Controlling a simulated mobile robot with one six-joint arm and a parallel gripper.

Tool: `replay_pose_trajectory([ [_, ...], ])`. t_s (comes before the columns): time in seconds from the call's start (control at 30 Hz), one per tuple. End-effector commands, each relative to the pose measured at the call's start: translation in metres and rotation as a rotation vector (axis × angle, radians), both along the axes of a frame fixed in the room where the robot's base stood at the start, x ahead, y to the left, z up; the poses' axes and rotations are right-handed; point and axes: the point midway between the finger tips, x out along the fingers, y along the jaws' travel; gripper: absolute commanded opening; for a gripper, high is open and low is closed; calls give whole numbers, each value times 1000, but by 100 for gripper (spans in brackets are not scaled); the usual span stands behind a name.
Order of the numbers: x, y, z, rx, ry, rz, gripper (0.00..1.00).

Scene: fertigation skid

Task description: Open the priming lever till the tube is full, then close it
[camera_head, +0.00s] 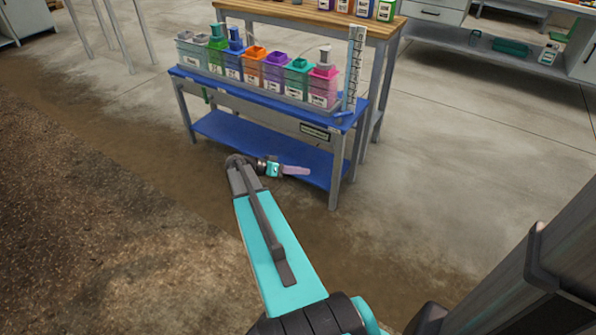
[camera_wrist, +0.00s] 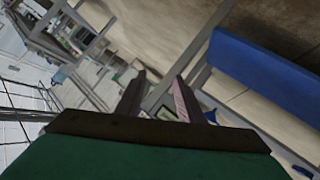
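A clear upright tube with dark graduation marks (camera_head: 354,65) stands at the right end of the blue bench in the head view. A small blue handle (camera_head: 344,114), apparently the priming lever, lies near its foot at the bench's right corner. The liquid level in the tube is too small to tell. My gripper (camera_head: 308,171) is in front of the bench, below the top and well below the lever, touching neither. In the wrist view my gripper (camera_wrist: 160,75) has its two fingers apart with nothing between them. The lever cannot be made out surely there.
The blue bench (camera_head: 245,95) carries a row of several colored, labelled containers (camera_head: 253,67). Its lower blue shelf (camera_head: 225,130) and right front leg (camera_head: 336,178) are close to my gripper. A wooden-topped table (camera_head: 300,14) stands behind. The floor to the right is clear.

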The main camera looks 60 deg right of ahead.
Motion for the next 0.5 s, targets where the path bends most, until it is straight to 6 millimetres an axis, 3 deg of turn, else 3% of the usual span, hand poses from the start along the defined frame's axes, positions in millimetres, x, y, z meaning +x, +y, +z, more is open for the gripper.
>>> replay_pose_trajectory([
  [0.3,1,1,-1,7,3,3,34],
  [0.5,7,7,-19,77,-26,-12,34],
])
